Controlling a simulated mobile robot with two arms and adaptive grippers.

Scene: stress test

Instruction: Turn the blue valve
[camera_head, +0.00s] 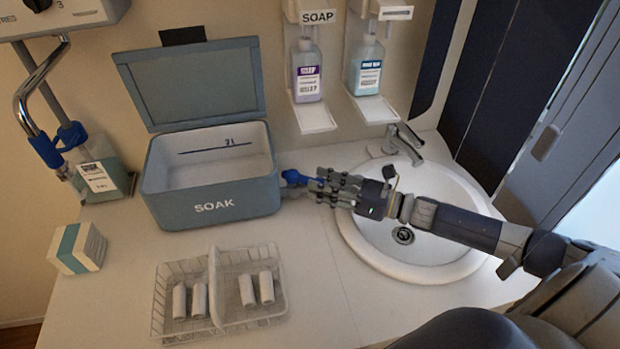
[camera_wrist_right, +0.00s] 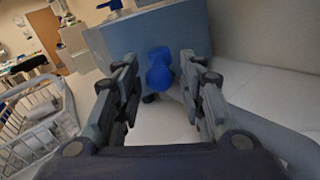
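The blue valve (camera_head: 292,177) sticks out from the right side of the grey-blue SOAK box (camera_head: 212,207), low on its wall. In the wrist view the blue valve (camera_wrist_right: 160,72) shows in the middle, between the fingertips. My right gripper (camera_head: 314,187) reaches in from the right, level with the valve. In the wrist view the right gripper (camera_wrist_right: 161,62) is open, one finger on each side of the valve, with gaps visible. Whether the tips overlap the valve in depth is hard to tell. My left gripper is not in view.
The box lid (camera_head: 192,85) stands open. A sink (camera_head: 370,240) with a tap (camera_head: 405,140) lies under my right arm. A wire basket (camera_head: 160,300) with several white rolls stands in front. A small carton (camera_head: 77,248) sits left. Soap dispensers (camera_head: 307,70) hang behind.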

